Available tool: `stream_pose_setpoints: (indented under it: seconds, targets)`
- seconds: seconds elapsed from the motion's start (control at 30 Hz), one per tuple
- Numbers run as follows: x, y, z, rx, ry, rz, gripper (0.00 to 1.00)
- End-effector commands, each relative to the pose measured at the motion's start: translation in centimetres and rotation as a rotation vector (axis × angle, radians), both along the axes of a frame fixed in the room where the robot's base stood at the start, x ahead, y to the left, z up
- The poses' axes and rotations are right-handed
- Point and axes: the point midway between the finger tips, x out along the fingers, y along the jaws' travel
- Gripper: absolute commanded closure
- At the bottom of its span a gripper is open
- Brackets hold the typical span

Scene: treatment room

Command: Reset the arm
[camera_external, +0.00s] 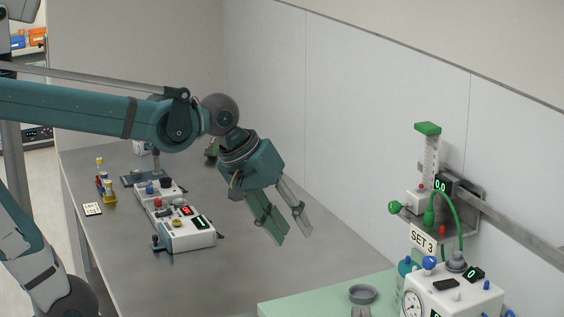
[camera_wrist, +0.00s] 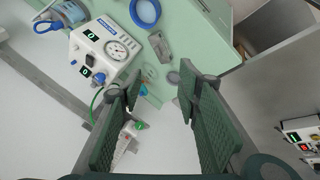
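My gripper (camera_external: 288,238) hangs in mid-air over the grey table (camera_external: 320,266), its fingers pointing down and to the right. The two green and grey fingers stand apart with nothing between them. In the wrist view my gripper (camera_wrist: 158,92) also shows with its fingers spread and no object touching them. My arm reaches in from the left of the external view, well above the table top.
White devices with displays (camera_external: 185,228) stand on the table at left, near small coloured bottles (camera_external: 106,187). At right are a gauge unit (camera_external: 452,297) on a green surface (camera_external: 290,306), a grey ring (camera_external: 363,294) and a wall-mounted flow tube (camera_external: 430,155). The table's middle is clear.

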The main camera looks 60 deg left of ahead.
Motion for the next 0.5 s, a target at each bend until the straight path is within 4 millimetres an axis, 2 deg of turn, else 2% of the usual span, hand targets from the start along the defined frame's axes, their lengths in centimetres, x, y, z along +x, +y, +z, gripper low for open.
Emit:
stream_pose_setpoints:
  seconds: [0.1,0.5]
  targets:
    - [-2.1,0.5,-1.0,0.072,-0.027,-0.095,0.66]
    - [-7.9,2.0,-4.6,0.331,-0.109,-0.421,0.66]
